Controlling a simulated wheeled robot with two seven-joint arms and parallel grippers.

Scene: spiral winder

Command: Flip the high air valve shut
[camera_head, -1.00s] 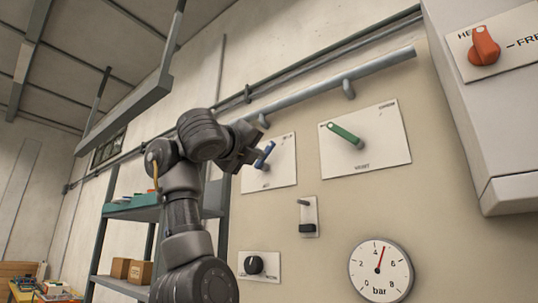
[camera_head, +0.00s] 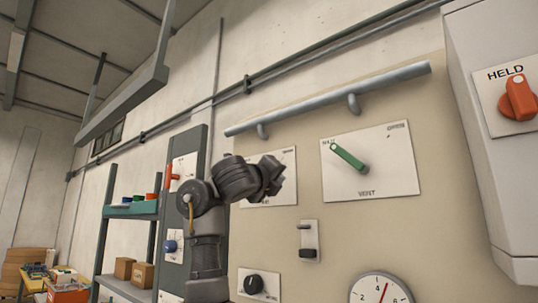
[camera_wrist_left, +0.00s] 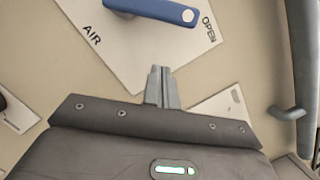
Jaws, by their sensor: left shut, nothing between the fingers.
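The air valve is a blue lever (camera_wrist_left: 160,10) on a white plate (camera_wrist_left: 128,50) marked AIR and OPEN, at the top of the left wrist view. Its dotted end points toward OPEN. My left gripper (camera_wrist_left: 161,72) is shut and empty. Its tips show below the lever, over the plate's lower edge, apart from the lever in the picture. In the head view my left gripper (camera_head: 275,172) covers the lever, and only part of the plate (camera_head: 288,158) shows. My right gripper is out of view.
A green lever (camera_head: 348,156) on a vent plate is right of the air plate. A grey rail (camera_head: 320,100) runs above both. A slider (camera_head: 308,240), black knob (camera_head: 253,284) and pressure gauge (camera_head: 380,292) are below. A grey box with an orange knob (camera_head: 519,98) stands at right.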

